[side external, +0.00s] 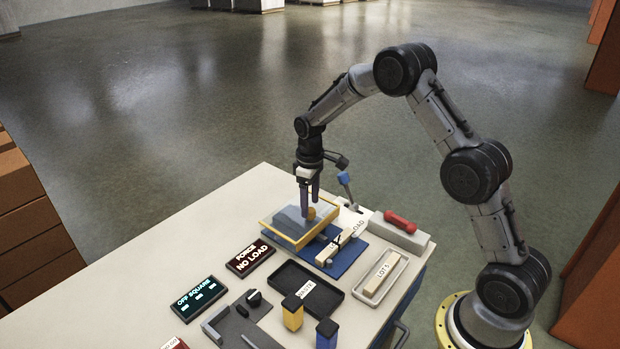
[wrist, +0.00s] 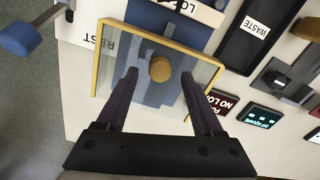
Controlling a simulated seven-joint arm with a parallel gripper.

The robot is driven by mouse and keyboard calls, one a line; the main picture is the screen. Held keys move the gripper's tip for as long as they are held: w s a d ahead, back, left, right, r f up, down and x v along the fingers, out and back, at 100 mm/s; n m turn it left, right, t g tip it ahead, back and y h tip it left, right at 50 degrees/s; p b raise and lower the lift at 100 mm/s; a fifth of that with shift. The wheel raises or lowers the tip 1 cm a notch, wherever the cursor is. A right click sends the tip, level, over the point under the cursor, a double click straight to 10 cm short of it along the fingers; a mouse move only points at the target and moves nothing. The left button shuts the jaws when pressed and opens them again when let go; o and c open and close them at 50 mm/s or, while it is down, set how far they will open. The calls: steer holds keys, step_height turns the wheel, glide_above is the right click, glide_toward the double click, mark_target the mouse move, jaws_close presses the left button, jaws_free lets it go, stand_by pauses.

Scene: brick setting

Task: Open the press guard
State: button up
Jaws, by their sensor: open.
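The press guard (wrist: 110,72) is a clear panel in a yellow frame with a round tan knob (wrist: 160,68) on it. In the side external view the guard (side external: 272,225) lies over the grey press on the blue base, and it looks shut. My gripper (wrist: 159,74) points down above the guard, open and empty. In the wrist view its fingers show on either side of the knob, apart from it. In the side external view my gripper (side external: 310,200) hangs right over the knob (side external: 311,213); the exact height gap is hard to tell.
A blue-tipped lever (side external: 345,184) stands behind the guard. A red-handled grey block (side external: 400,226), a tray with a light block (side external: 382,277) and a black waste tray (side external: 300,290) lie nearby. Two dark displays (side external: 250,258) stand at left. The table's far left is clear.

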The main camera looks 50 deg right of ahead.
step_height(320, 180, up, 12)
stand_by(0.4)
